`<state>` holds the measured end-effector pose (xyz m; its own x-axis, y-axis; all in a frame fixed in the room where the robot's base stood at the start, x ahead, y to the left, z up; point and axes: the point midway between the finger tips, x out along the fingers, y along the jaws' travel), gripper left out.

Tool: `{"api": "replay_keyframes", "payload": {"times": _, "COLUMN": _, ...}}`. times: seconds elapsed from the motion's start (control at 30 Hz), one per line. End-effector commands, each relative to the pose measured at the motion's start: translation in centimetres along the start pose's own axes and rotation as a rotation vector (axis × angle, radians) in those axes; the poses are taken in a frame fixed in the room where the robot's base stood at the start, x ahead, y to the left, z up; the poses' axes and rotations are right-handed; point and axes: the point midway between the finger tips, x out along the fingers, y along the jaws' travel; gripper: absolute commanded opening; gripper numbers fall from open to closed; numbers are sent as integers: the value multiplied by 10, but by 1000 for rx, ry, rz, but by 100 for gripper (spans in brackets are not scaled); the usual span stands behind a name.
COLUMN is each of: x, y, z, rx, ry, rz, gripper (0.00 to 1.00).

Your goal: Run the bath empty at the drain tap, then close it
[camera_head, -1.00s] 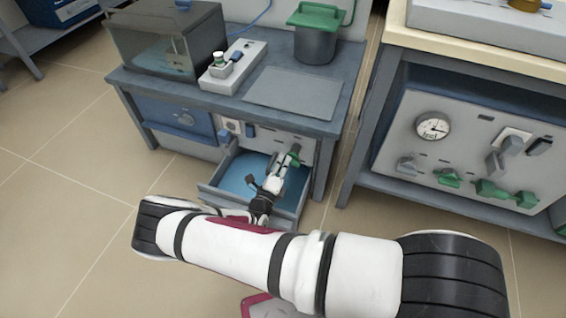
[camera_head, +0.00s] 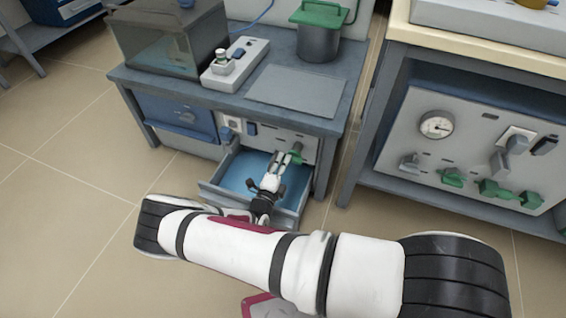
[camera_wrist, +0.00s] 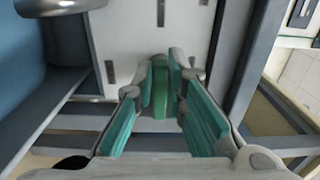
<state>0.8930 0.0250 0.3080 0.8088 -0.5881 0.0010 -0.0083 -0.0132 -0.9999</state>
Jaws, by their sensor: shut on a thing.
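The drain tap's green handle (camera_head: 297,155) is on the grey front panel of the bench, at the right above the open drawer. In the wrist view the green handle (camera_wrist: 160,92) stands between my green finger pads. My gripper (camera_head: 287,160) reaches over the drawer and is shut on this handle; the wrist view shows its fingers (camera_wrist: 163,100) on either side. The clear-walled tank (camera_head: 170,45), which looks like the bath, stands on the bench top at the left. Its water level cannot be made out. The tap's outlet is hidden.
The open drawer (camera_head: 214,188) with a blue inside lies under my gripper. A green-lidded pot (camera_head: 319,42) and a flat grey plate (camera_head: 295,90) stand on the bench. At the right, another bench has a panel with a gauge (camera_head: 436,125) and several green valves.

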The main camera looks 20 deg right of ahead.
Motion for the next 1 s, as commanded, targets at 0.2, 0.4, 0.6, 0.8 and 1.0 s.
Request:
{"api": "replay_keyframes", "payload": {"times": 0.2, "x": -2, "y": 2, "z": 1, "rx": -1, "ry": -2, "rz": 5, "gripper": 0}}
{"api": "replay_keyframes", "payload": {"times": 0.4, "x": -1, "y": 2, "z": 0, "rx": 0, "ry": -2, "rz": 4, "gripper": 32}}
{"api": "replay_keyframes", "payload": {"times": 0.6, "x": -1, "y": 1, "z": 0, "rx": 0, "ry": -1, "rz": 2, "gripper": 32}}
{"api": "replay_keyframes", "payload": {"times": 0.8, "x": -18, "y": 1, "z": 1, "rx": 0, "ry": -2, "rz": 3, "gripper": 32}}
{"api": "replay_keyframes", "payload": {"times": 1.0, "x": -58, "y": 1, "z": 1, "rx": 0, "ry": -4, "rz": 4, "gripper": 32}}
